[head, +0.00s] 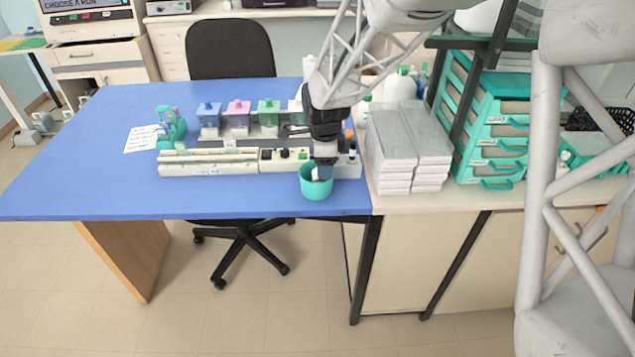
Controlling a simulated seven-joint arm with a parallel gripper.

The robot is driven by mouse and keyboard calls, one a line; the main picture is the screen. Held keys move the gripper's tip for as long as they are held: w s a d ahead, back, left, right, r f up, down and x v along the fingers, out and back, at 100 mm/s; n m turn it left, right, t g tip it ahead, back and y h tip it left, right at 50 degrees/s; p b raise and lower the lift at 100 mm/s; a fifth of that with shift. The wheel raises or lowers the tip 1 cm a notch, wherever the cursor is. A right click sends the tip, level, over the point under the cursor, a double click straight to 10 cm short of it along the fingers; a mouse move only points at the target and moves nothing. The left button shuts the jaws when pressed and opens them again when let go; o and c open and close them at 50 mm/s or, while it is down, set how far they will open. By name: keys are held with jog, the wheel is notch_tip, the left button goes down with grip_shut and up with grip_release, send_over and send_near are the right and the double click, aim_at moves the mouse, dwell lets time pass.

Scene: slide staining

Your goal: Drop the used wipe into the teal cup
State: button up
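The teal cup (316,189) stands upright near the front right edge of the blue table. My gripper (323,170) points down right above the cup, its tip at or just inside the cup's mouth. A small whitish patch (316,174) shows at the mouth beside the fingertips. It may be the used wipe, but it is too small to be sure. I cannot tell whether the fingers hold it or whether it lies in the cup. The fingers are too small and dark to show whether they are open or shut.
A long white staining rack (208,163) lies behind and left of the cup. Jars with blue, pink and green lids (238,117) stand behind it. White stacked boxes (398,150) are close on the right. The blue table's (90,170) left part is mostly clear.

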jog(key=shift+o, duration=1.3)
jog(key=shift+r, duration=3.9)
jog(key=shift+s, duration=0.1)
